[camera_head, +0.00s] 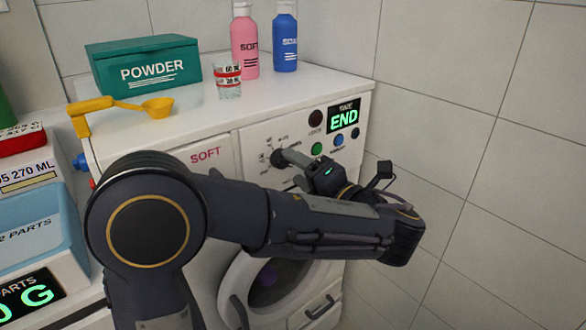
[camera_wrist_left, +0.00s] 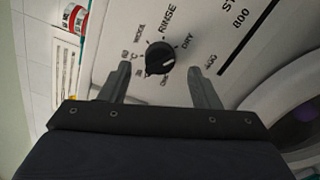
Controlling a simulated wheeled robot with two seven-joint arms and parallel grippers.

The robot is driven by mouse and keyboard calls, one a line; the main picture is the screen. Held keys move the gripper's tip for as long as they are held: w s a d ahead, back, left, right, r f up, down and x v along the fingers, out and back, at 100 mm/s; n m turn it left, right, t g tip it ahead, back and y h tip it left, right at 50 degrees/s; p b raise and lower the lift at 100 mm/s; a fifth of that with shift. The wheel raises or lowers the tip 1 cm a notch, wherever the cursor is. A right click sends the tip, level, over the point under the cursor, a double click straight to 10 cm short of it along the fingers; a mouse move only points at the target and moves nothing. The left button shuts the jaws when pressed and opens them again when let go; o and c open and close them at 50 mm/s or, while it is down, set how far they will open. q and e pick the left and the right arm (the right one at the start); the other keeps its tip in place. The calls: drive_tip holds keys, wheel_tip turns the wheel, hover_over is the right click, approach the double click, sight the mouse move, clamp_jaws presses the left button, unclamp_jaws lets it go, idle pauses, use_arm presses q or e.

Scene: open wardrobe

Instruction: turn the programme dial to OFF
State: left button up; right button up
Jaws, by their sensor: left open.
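The programme dial (camera_wrist_left: 159,60) is a round black knob with a short white mark on the washing machine's white front panel. In the wrist view, labels such as WOOL, RINSE and DRY ring it; a label below it is too small to read surely. My left gripper (camera_wrist_left: 158,70) is open, with one finger on each side of the dial and visible gaps to it. In the head view the left gripper (camera_head: 290,167) is at the panel and partly hides the dial (camera_head: 277,159). My right gripper is not in view.
The lit display (camera_head: 344,117) reads END. Several round buttons, one green (camera_head: 317,149), sit right of the dial. The round door (camera_head: 240,285) is below.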

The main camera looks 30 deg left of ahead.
sight(287, 164)
use_arm(q)
drive_tip(key=shift+x, duration=1.65)
drive_tip(key=shift+s, duration=0.1)
drive_tip(key=shift+c, duration=0.5)
